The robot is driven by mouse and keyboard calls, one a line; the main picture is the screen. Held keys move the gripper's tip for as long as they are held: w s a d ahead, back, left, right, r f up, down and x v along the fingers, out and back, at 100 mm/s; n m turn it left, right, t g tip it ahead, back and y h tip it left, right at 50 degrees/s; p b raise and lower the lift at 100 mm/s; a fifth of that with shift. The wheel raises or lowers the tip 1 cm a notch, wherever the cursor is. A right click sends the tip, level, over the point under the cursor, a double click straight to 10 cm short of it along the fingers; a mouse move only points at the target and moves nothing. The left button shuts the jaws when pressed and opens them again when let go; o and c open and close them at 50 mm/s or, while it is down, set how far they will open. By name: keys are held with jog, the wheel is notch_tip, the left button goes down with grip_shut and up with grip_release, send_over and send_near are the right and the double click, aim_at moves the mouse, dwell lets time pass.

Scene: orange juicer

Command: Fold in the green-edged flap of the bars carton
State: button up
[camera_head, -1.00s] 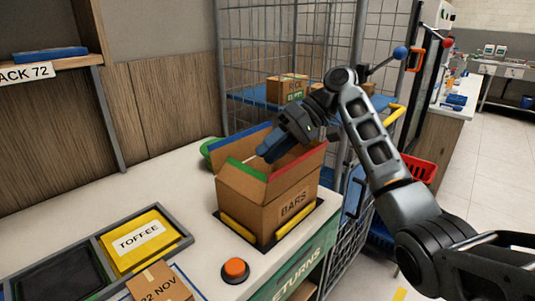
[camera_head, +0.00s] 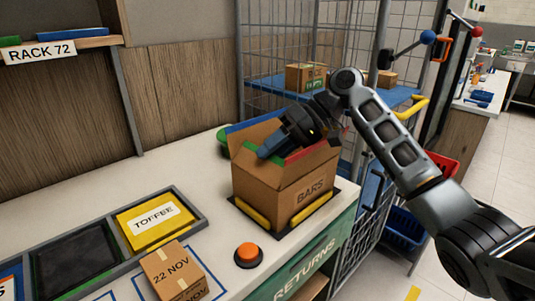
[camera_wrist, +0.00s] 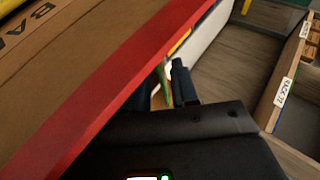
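The open brown bars carton (camera_head: 262,185) stands on the white counter, its BARS label on the right-hand face. Its red-edged flap (camera_head: 310,153) is along that labelled side; it fills much of the wrist view (camera_wrist: 120,90). A short piece of the green-edged flap (camera_head: 276,146) shows beside my gripper's fingers, mostly hidden. A green strip also shows between the fingers in the wrist view (camera_wrist: 167,84). My gripper (camera_head: 268,151) is angled down at the carton's top opening, at or very near the green edge. Contact and finger opening are unclear.
A blue-edged flap (camera_head: 257,121) stands at the carton's back. Yellow corner rails (camera_head: 310,209) flank its base. An orange button (camera_head: 248,252), the small 22 NOV box (camera_head: 174,271) and the TOFFEE tray (camera_head: 155,222) are in front and left. A wire cage (camera_head: 285,50) stands behind.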

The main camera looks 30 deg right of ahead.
jog(key=shift+x, duration=0.8)
jog(key=shift+c, duration=0.4)
grip_shut()
